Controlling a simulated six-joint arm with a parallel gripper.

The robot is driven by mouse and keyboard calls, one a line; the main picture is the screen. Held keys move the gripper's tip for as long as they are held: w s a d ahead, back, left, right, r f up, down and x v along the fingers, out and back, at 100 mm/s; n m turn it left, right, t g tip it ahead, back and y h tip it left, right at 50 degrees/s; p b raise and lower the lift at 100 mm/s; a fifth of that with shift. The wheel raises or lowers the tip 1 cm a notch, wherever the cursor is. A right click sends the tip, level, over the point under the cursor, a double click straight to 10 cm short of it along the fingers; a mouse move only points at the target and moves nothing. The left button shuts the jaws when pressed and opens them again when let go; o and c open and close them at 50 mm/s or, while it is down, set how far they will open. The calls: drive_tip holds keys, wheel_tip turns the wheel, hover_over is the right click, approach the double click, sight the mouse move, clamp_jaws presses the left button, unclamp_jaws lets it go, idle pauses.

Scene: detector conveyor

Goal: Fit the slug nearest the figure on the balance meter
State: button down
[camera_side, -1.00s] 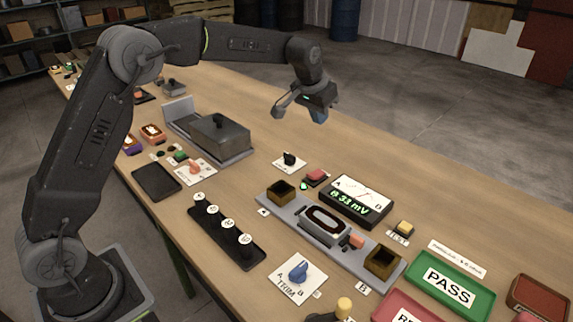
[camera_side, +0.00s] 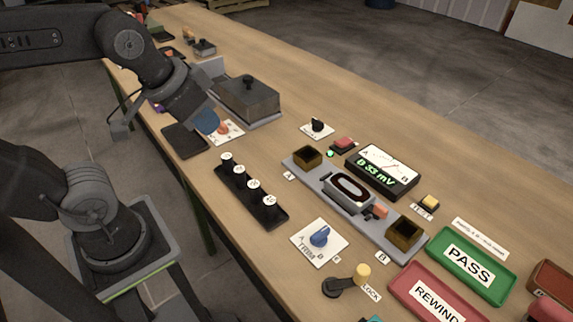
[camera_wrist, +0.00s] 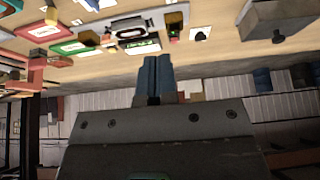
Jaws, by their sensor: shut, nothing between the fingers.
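My gripper (camera_side: 206,121) has its blue fingers shut and empty, above the bench near the orange-knob card; its closed fingers also show in the wrist view (camera_wrist: 154,78). Several slugs (camera_side: 253,184) with round white labelled tops stand in a row in a black rack (camera_side: 272,214), apart from my gripper; their labels are too small to read surely. The balance meter (camera_side: 382,170) has a dial marked A and B and a green readout that looks like "B 33 mV". The grey detector rail (camera_side: 325,183) has open brown cups at A (camera_side: 307,156) and B (camera_side: 404,232).
A blue TRIM knob (camera_side: 320,236) and a LOCK lever (camera_side: 345,284) stand in front. A green PASS tray (camera_side: 470,262) and a red REWIND tray (camera_side: 437,298) lie at right. A grey lidded box (camera_side: 247,97) and an empty black tray (camera_side: 185,140) stand near my gripper.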

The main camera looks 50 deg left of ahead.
drive_tip(key=shift+s+f, duration=0.35)
drive_tip(key=shift+s, duration=0.2)
drive_tip(key=c, duration=1.8)
unclamp_jaws()
idle(4.4)
drive_tip(key=o, duration=1)
drive_tip(key=shift+w, duration=0.1)
